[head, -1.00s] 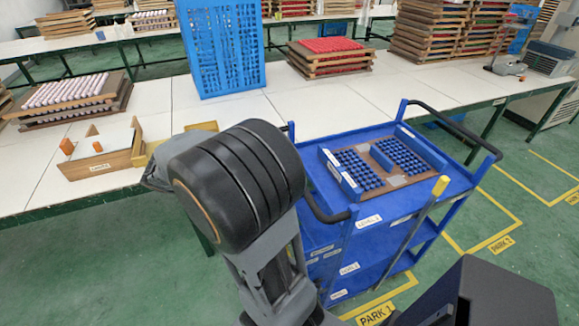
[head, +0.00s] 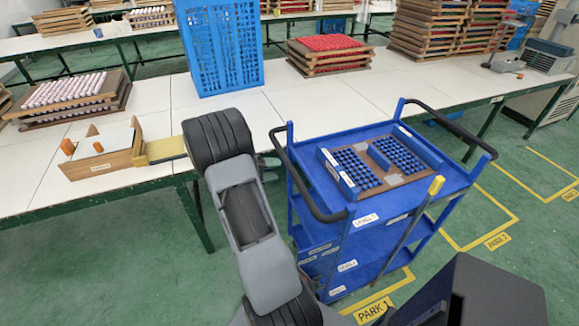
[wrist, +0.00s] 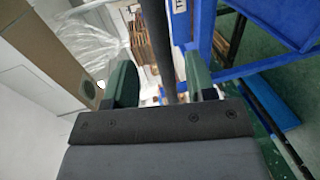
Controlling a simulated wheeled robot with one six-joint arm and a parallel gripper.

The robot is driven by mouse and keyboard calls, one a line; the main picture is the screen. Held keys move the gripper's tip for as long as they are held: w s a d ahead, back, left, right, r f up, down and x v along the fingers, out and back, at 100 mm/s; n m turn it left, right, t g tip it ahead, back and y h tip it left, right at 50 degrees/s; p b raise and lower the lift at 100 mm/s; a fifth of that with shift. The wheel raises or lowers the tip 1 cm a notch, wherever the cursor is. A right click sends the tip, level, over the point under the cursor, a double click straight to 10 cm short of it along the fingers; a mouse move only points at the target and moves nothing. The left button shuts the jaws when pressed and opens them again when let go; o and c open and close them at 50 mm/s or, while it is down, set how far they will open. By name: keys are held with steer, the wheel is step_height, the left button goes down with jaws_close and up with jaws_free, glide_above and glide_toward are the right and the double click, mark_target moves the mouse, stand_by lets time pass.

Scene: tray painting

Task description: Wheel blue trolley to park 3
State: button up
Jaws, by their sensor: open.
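The blue trolley (head: 430,205) stands beside the white table, over the yellow floor marking labelled PARK 1 (head: 374,311). A board with dark blue pegs lies on its top shelf. It has a black push handle (head: 290,178) on its left side and another on its far right. In the wrist view, my gripper (wrist: 160,78) is open, with two green fingers apart. The black handle bar (wrist: 156,38) runs between them; contact cannot be told. The trolley's blue frame (wrist: 206,25) shows just right of the fingers.
Another yellow parking outline (head: 470,246) lies right of the trolley, its label (head: 497,241) too small to read surely. A further outline (head: 545,198) lies beyond it. The white table (head: 140,100) with a blue crate (head: 222,85) and trays borders the back. Green floor lies open at right.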

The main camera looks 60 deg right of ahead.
mark_target(290, 168)
steer(key=shift+p+x, duration=0.5)
steer(key=shift+x, duration=2.6)
jaws_close()
